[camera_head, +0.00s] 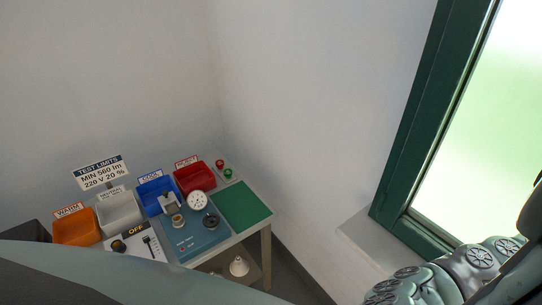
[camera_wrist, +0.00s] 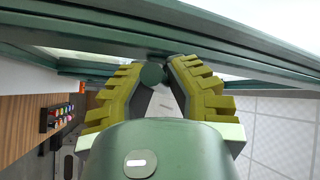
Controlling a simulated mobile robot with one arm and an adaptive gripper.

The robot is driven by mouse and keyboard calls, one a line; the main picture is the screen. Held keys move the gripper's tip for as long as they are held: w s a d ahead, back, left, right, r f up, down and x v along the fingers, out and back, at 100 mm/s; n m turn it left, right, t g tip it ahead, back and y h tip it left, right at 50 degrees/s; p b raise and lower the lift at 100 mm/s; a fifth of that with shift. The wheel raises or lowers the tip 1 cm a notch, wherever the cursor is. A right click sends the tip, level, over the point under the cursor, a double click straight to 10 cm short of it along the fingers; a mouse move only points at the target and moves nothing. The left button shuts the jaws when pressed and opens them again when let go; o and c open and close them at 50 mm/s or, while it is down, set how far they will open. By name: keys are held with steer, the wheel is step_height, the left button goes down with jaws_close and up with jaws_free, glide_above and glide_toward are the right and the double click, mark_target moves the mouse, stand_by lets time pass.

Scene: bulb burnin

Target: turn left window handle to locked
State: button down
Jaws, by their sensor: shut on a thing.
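A dark green window handle (camera_wrist: 152,75) shows in the wrist view as a round end between the finger pads, against the green window frame (camera_wrist: 240,48). My gripper (camera_wrist: 157,66) has its yellow-green ridged fingers on either side of the handle, closed on it. The rest of the handle is hidden behind the fingers, so I cannot tell its angle. In the head view the green window frame (camera_head: 408,120) stands at the right with bright glass. The handle and my gripper do not show there; my arm fills the lower right corner.
In the head view a test table holds an orange bin (camera_head: 76,228), a blue bin (camera_head: 157,190), a red bin (camera_head: 195,177) and a green mat (camera_head: 241,205). A pale window sill (camera_head: 375,245) juts below the frame. The wall between table and window is bare.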

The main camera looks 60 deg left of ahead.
steer(key=d+f+n+t+y+b, duration=0.2)
steer(key=n+t+b, duration=0.4)
steer(key=b, duration=1.4)
steer(key=d+f+n+t+y+b, duration=0.3)
steer(key=d+n+t+y+b, duration=0.2)
steer(key=n+b, duration=0.8)
steer(key=t+y+b, duration=0.1)
steer(key=y+b, duration=0.1)
steer(key=b, duration=0.5)
steer(key=shift+w+d, duration=0.15)
steer(key=shift+d, duration=0.1)
steer(key=shift+n+b, duration=0.3)
steer(key=shift+n, duration=0.1)
steer(key=shift+r, duration=0.1)
steer(key=c, duration=1.1)
jaws_free()
steer(key=shift+d+r, duration=0.1)
steer(key=shift+c, duration=0.2)
steer(key=shift+o, duration=1.1)
